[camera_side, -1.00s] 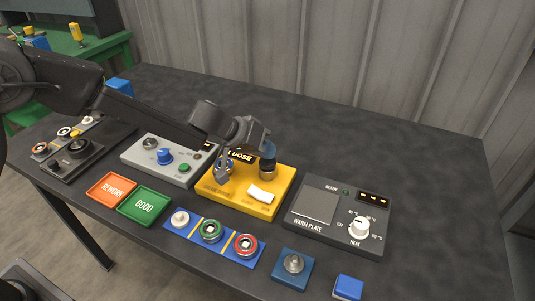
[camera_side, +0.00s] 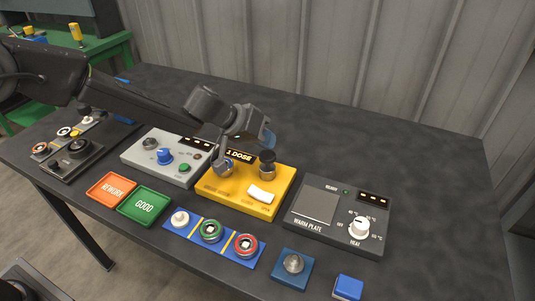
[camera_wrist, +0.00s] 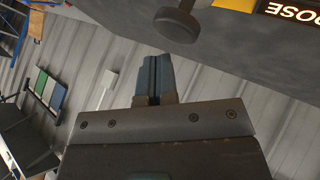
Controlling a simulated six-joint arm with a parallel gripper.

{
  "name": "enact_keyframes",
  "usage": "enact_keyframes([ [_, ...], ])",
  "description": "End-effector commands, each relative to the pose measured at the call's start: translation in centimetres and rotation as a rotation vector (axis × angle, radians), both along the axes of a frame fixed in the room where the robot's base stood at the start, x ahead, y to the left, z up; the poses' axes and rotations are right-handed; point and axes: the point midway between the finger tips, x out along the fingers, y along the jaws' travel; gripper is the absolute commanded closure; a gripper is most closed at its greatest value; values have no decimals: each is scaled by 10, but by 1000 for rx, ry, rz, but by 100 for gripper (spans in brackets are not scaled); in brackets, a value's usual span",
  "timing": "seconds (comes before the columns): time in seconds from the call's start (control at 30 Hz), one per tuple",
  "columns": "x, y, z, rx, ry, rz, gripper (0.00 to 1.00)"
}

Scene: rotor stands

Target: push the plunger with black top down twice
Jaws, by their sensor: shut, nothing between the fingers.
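The plunger with the black top (camera_side: 267,156) stands upright in a metal collar at the back right of the yellow dosing box (camera_side: 229,197). The box's display (camera_side: 240,155) reads "1 DOSE". My gripper (camera_side: 269,139) is shut and empty, its blue fingertips just above the black top. They look apart from it in the side view. In the wrist view the shut blue fingers (camera_wrist: 157,72) point toward the round black top (camera_wrist: 177,24), which shows near the upper edge beyond the tips.
The yellow box also carries a metal knob (camera_side: 224,168) and a white switch (camera_side: 261,194). The table behind is clear.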

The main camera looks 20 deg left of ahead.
Motion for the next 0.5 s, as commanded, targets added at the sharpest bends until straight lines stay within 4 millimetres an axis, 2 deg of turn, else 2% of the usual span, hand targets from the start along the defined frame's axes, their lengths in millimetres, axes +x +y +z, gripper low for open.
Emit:
enact_keyframes([
  [0.23,0,0,4,0,-3,-1,100],
  [0.5,1,0,28,0,-4,-1,100],
])
